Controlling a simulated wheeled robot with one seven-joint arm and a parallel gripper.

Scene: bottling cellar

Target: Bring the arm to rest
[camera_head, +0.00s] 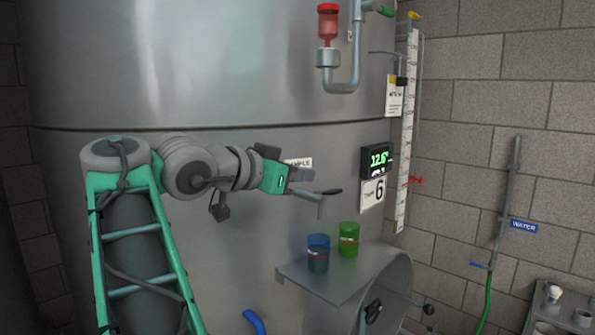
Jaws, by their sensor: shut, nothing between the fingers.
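My arm (190,165) reaches from the left across the front of the big steel tank. My gripper (303,185), with a green body, points right, in front of the tank wall and below a small white label. Its fingers look closed with nothing held. A small tap with a dark lever (332,191) shows just beyond the fingertips. I cannot tell whether the fingers touch it.
A steel shelf (300,283) below the gripper holds a blue cup (317,254) and a green cup (349,240). A display (377,159) sits on the tank (230,70). A green hose (486,300) hangs by the brick wall. A small rack (548,315) stands lower right.

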